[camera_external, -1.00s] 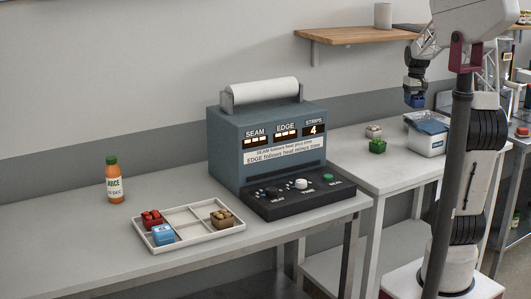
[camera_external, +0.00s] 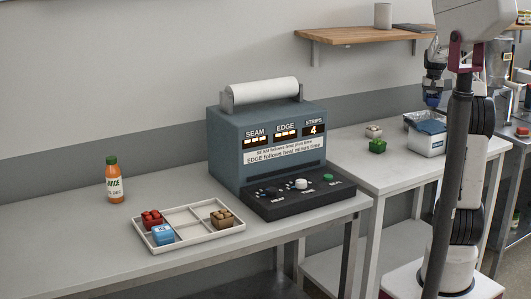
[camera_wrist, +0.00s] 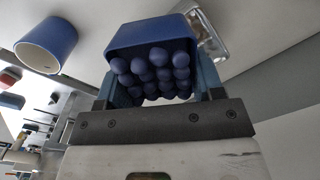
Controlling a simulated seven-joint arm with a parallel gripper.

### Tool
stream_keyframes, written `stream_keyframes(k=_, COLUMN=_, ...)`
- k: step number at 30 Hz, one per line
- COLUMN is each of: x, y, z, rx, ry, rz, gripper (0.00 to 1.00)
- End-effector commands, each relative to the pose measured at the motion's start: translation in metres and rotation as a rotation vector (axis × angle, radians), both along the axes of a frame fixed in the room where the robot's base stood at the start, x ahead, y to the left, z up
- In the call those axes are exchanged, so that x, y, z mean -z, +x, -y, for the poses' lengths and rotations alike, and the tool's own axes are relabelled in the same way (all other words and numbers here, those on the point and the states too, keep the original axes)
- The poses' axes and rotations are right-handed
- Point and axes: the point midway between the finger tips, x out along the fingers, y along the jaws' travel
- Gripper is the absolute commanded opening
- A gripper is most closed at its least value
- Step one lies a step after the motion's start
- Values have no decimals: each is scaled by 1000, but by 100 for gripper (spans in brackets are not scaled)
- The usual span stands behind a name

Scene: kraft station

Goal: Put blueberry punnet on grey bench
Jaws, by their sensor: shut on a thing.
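My gripper (camera_external: 433,88) is raised above the right-hand bench in the external view, near the white and blue box. It is shut on the blueberry punnet (camera_wrist: 150,38), a blue tub with dark blue berries. The wrist view shows a finger of my gripper (camera_wrist: 155,88) on each side of the punnet. In the external view the punnet (camera_external: 432,101) is small and partly hidden by the gripper. Two light grey benches show: a left one (camera_external: 80,240) and a right one (camera_external: 400,175); I cannot tell which the task means.
The white and blue box (camera_external: 428,135) stands on the right bench, with green (camera_external: 377,146) and pale (camera_external: 374,131) punnets left of it. A sealing machine (camera_external: 268,145), a tray (camera_external: 185,207) with several punnets and a juice bottle (camera_external: 114,182) stand on the left bench.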

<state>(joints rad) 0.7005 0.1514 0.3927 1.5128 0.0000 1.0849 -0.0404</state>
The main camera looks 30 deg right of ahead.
Motion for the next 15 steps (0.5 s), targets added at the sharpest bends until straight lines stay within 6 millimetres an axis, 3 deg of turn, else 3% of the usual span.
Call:
stream_keyframes(k=6, x=9, y=4, z=18, rx=36, ry=0, rz=0, gripper=37)
stream_keyframes(k=15, x=10, y=4, z=20, rx=40, ry=0, rz=0, gripper=37)
